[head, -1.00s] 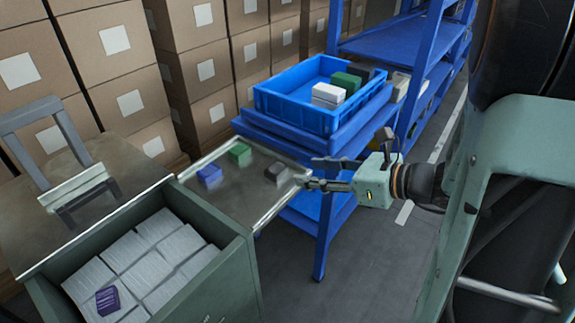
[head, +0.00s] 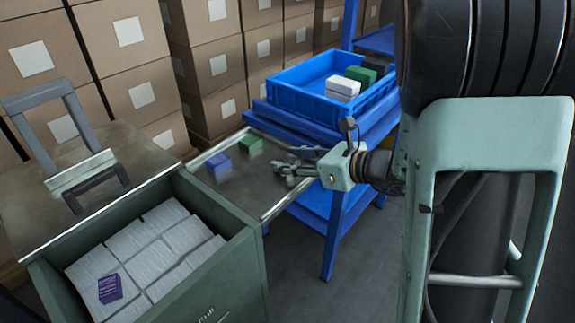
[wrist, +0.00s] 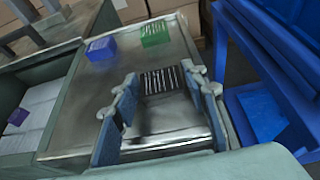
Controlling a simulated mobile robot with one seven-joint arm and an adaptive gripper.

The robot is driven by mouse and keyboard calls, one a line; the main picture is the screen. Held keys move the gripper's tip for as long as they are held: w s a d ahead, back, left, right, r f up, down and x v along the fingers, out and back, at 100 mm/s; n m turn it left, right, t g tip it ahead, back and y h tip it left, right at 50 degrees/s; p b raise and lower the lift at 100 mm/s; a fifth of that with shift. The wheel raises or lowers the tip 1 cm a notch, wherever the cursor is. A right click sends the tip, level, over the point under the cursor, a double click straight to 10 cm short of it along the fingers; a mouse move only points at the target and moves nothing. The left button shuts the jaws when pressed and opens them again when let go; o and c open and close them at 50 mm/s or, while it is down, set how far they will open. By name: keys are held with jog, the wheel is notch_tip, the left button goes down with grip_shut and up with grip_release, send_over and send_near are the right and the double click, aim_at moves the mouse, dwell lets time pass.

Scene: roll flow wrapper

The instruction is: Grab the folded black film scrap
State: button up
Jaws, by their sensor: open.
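The folded black film scrap (wrist: 163,80) lies on the metal tray (wrist: 172,117). In the wrist view it is dark with thin pale stripes and sits between and just past my fingertips. My gripper (wrist: 160,87) is open, with a finger on either side of the scrap. I cannot tell whether either finger touches it. In the head view my gripper (head: 282,172) is low over the right part of the tray (head: 238,192) and hides most or all of the scrap.
A blue block (head: 219,166) and a green block (head: 249,145) lie farther back on the tray. The green-grey bin (head: 215,275) holds white stacks and a purple block (head: 110,288). A blue crate (head: 318,108) stands on the blue rack behind, right of the tray.

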jog(key=c, duration=0.4)
jog(key=shift+r, duration=0.1)
